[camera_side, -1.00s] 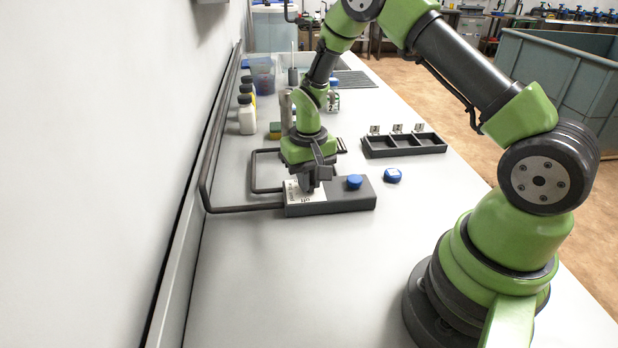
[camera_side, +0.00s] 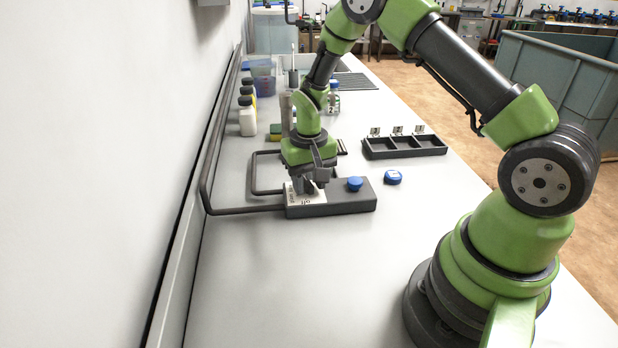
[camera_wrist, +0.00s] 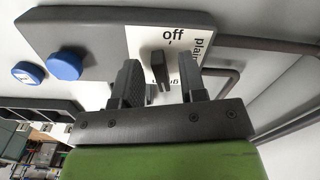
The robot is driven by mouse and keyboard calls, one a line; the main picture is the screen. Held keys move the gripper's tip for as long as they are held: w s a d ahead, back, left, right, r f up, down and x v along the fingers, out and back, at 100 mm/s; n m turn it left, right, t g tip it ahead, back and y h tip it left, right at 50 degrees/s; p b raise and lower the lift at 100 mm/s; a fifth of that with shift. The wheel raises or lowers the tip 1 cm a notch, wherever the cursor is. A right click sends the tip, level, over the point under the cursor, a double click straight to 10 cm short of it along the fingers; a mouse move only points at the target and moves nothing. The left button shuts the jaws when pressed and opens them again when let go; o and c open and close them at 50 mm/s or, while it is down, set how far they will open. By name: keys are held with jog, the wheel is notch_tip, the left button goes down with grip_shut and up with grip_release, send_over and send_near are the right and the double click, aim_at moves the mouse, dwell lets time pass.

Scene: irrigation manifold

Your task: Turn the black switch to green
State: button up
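The black switch (camera_wrist: 160,68) stands on a white label on the dark grey manifold box (camera_wrist: 105,35). The label reads "off" beyond the switch and "plain" at its right; a third word is partly hidden behind my fingers. My gripper (camera_wrist: 158,72) is open, with one finger on each side of the switch and visible gaps between. The switch's exact pointing direction is hard to tell. In the side view my gripper (camera_side: 312,184) is low over the label end of the box (camera_side: 345,204) and hides the switch.
A blue knob (camera_side: 355,183) sits on the box's right part, and a blue cap (camera_side: 393,176) lies beside it. Dark pipes (camera_side: 240,210) run from the box to the wall. A black compartment tray (camera_side: 404,147) and bottles (camera_side: 247,118) stand farther back. The front bench is clear.

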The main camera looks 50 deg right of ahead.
notch_tip(320, 180, up, 10)
dwell(0.5)
notch_tip(320, 180, up, 12)
jog(key=t, duration=0.3)
send_over(309, 183)
jog(key=s+a, duration=0.5)
jog(key=s, duration=0.1)
jog(key=s+a+r+n+t+y, duration=0.1)
jog(key=s+a+r+t, duration=0.1)
jog(key=s, duration=0.4)
jog(key=s+a+r+n+t+y, duration=0.1)
jog(key=s+a+r+t, duration=0.1)
jog(key=s, duration=0.5)
jog(key=shift+s+r, duration=0.2)
jog(key=shift+r, duration=0.15)
